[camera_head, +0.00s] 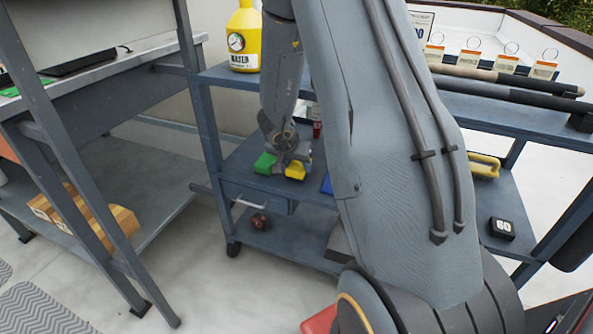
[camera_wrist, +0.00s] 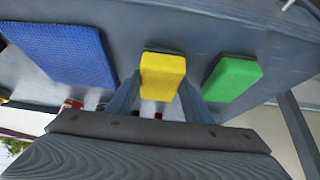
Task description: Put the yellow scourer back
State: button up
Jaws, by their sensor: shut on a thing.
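The yellow scourer (camera_head: 296,171) is at the middle shelf of the blue cart, and in the wrist view (camera_wrist: 163,73) it sits between my two fingers. My gripper (camera_head: 287,162) points down there and is shut on the scourer. Whether the scourer touches the shelf I cannot tell. A green scourer (camera_head: 265,163) lies on the shelf just beside it, apart from it in the wrist view (camera_wrist: 232,78). A blue cloth or mat (camera_wrist: 62,50) lies flat on the other side; my arm hides most of it in the head view.
The cart's upper shelf (camera_head: 220,76) is close above my gripper, with a yellow bottle (camera_head: 244,38) on it. A cart post (camera_head: 210,140) stands left of the scourers. A red item (camera_head: 316,122) stands farther back on the middle shelf. A workbench (camera_head: 110,75) is at left.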

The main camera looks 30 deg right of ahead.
jog(key=shift+f, duration=0.55)
jog(key=shift+r, duration=0.1)
jog(key=o, duration=1.1)
